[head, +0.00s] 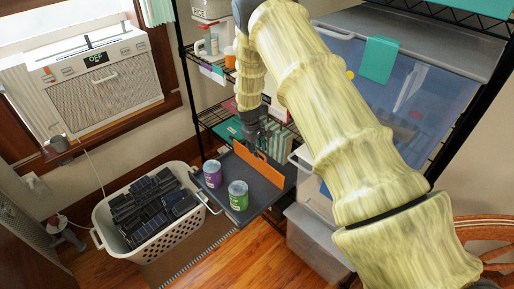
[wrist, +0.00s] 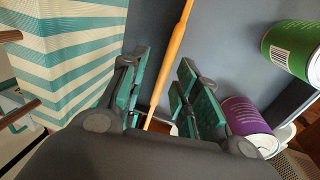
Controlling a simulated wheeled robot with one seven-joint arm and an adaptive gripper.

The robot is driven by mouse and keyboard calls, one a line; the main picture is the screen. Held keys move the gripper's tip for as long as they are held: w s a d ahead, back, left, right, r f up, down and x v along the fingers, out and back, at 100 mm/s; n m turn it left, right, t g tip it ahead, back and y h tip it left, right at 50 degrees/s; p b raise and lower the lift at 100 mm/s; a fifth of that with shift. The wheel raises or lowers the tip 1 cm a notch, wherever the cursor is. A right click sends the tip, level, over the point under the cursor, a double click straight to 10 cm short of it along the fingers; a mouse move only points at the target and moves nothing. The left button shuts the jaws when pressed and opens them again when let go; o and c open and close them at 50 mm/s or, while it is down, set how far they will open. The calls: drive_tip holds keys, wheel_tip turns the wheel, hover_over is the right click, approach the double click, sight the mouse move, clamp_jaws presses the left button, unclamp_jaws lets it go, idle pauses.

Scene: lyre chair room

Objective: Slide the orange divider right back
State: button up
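The orange divider (head: 262,170) stands upright on a dark grey pull-out tray (head: 262,205). In the wrist view the divider (wrist: 175,50) shows as a thin edge running down between my two fingers. My gripper (head: 254,140) is at the back end of the divider. In the wrist view my gripper (wrist: 160,90) is open, with green-padded fingers on either side of the divider and visible gaps beside it. The divider's lower end is partly hidden by my gripper, so contact cannot be told.
A purple can (head: 212,174) and a green can (head: 238,196) stand left of the divider. A striped teal-and-white box (wrist: 60,50) is close on its other side. A white basket of dark items (head: 150,210) stands left of the tray; clear bins (head: 315,235) stand right.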

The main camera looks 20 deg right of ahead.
wheel_tip(320, 180, up, 12)
drive_tip(key=a, duration=0.2)
drive_tip(key=shift+s+f, duration=0.15)
drive_tip(key=shift+s, duration=0.2)
drive_tip(key=shift+s+a, duration=0.1)
drive_tip(key=shift+a, duration=0.05)
idle(0.4)
drive_tip(key=shift+n+y, duration=0.6)
drive_tip(key=shift+n, duration=0.2)
drive_tip(key=s+a+f+p, duration=0.1)
drive_tip(key=s+a+f, duration=0.2)
drive_tip(key=s, duration=0.2)
drive_tip(key=s+a+f+p, duration=0.2)
drive_tip(key=s+a+f, duration=0.1)
drive_tip(key=s, duration=0.2)
drive_tip(key=s+a+f+p, duration=0.2)
drive_tip(key=s+f, duration=0.2)
drive_tip(key=s, duration=0.1)
drive_tip(key=shift+a, duration=0.4)
drive_tip(key=s+f+m+b, duration=0.1)
drive_tip(key=s+f+m, duration=0.2)
drive_tip(key=s, duration=1.5)
drive_tip(key=s+f+m+b, duration=0.1)
drive_tip(key=s+f+m, duration=0.2)
drive_tip(key=s, duration=1.5)
wheel_tip(320, 180, down, 5)
drive_tip(key=shift+s+a+r+g+y, duration=0.1)
drive_tip(key=shift+s+a+g+y, duration=0.15)
drive_tip(key=shift+g+y, duration=0.15)
